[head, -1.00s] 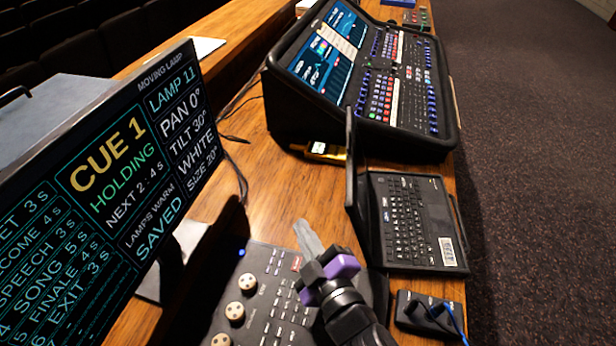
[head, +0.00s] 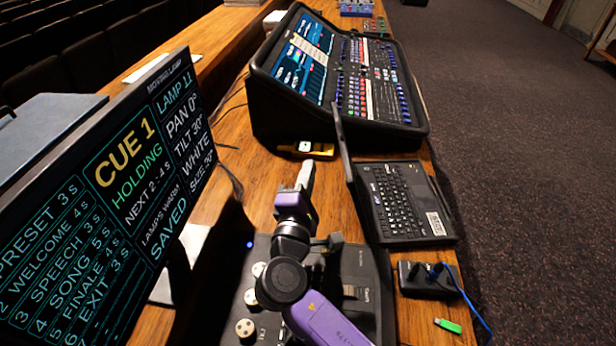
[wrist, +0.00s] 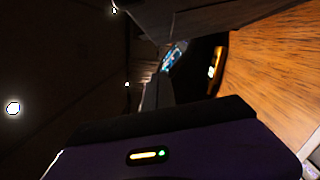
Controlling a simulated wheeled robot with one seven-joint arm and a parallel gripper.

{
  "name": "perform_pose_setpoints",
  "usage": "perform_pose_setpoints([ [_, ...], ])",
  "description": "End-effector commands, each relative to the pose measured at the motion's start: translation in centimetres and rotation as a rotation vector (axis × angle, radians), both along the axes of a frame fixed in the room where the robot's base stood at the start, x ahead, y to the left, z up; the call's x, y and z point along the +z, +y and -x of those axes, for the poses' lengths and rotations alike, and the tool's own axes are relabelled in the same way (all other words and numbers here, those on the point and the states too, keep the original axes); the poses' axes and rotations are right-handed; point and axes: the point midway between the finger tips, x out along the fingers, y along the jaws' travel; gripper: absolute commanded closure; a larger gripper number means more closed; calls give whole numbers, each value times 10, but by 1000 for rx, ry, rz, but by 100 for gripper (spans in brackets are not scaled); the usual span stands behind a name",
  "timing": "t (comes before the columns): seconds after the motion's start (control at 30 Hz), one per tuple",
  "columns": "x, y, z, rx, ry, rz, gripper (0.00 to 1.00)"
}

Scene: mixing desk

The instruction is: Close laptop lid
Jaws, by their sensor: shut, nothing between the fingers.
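The black laptop stands open on the wooden desk in the head view. Its keyboard base (head: 402,203) lies flat, and its lid (head: 342,140) is raised and seen nearly edge-on along the base's left side. My gripper (head: 306,172) is shut and empty, with its pale fingers pointing up the picture. It is left of the lid, on the outer side away from the keys, with a visible gap between them. In the wrist view, a dark purple housing of mine fills the bottom; the laptop is not clearly recognisable there.
A large mixing console (head: 345,75) stands beyond the laptop, with a yellow device (head: 308,149) before it. A cue monitor (head: 110,200) stands left. A control panel (head: 352,290) lies under my arm. A cabled box (head: 428,280) and a green stick (head: 447,325) are near the right edge.

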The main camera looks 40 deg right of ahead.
Motion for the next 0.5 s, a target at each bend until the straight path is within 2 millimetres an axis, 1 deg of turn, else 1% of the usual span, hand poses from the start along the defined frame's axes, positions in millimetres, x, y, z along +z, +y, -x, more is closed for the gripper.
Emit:
perform_pose_setpoints([
  [0.03, 2, -11, -5, -6, -1, 1, 100],
  [0.3, 6, -53, -35, -2, -2, 1, 100],
  [0.4, 13, -63, -22, -3, 1, -2, 100],
  [0.5, 15, -72, -15, -3, 1, -2, 100],
])
